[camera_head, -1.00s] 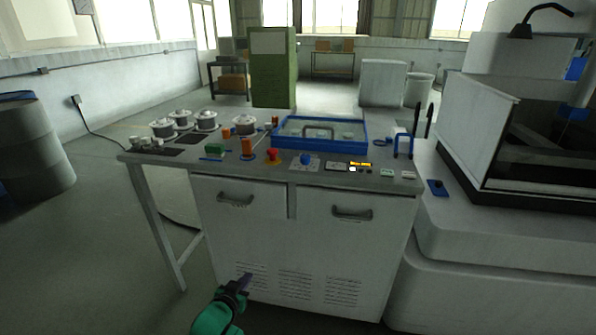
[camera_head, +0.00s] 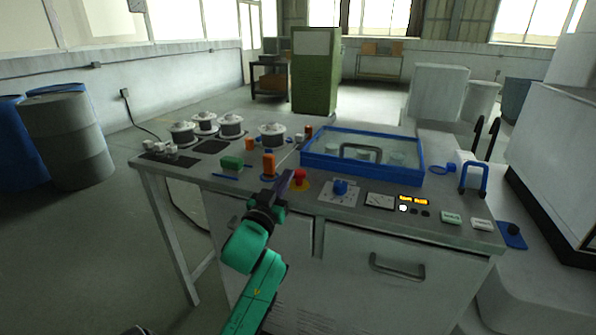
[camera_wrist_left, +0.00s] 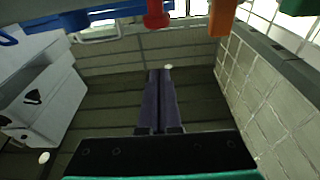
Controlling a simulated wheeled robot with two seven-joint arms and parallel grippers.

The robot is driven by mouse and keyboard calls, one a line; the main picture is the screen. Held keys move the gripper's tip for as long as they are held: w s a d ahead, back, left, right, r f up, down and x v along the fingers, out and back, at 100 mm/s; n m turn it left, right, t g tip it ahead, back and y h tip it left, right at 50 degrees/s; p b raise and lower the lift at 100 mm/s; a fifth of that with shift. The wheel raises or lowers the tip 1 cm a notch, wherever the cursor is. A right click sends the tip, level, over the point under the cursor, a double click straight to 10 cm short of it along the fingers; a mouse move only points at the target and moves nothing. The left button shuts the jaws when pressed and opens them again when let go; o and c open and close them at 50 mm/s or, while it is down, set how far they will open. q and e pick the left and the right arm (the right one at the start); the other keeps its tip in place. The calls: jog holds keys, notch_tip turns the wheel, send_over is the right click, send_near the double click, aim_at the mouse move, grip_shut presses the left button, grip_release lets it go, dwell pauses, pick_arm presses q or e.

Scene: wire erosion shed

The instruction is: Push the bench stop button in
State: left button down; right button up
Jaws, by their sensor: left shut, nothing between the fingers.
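The red stop button (camera_head: 300,176) stands on a yellow disc near the front edge of the bench top (camera_head: 232,186). In the left wrist view the red button (camera_wrist_left: 157,14) shows at the top middle, partly cut off by the frame. My left gripper (camera_head: 286,180) is shut and empty, its dark fingers just left of the button in the head view. Whether they touch it cannot be told. In the left wrist view the gripper's fingers (camera_wrist_left: 159,78) lie together, pointing up toward the button. My right gripper is not in view.
An orange block (camera_head: 269,164) and a green block (camera_head: 231,163) stand left of the button. A blue knob (camera_head: 340,187) is close on its right. A blue-rimmed tray (camera_head: 312,163) lies behind. Several wire spools (camera_head: 183,133) stand at the back left.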

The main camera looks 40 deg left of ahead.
aim_at(297, 178)
pick_arm(q)
jog(key=x, duration=0.3)
jog(key=p+x, duration=0.1)
jog(key=x, duration=0.3)
jog(key=shift+w+a+r, duration=0.1)
jog(key=shift+w+r, duration=0.1)
jog(key=shift+r, duration=0.1)
jog(key=f, duration=0.3)
jog(key=shift+w+a+f, duration=0.1)
jog(key=shift+w+f, duration=0.1)
jog(key=shift+f, duration=0.1)
jog(key=shift+s+f, duration=0.1)
jog(key=shift+f, duration=0.15)
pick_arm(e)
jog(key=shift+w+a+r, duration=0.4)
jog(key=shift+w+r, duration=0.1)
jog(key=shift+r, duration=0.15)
pick_arm(q)
jog(key=shift+f, duration=0.15)
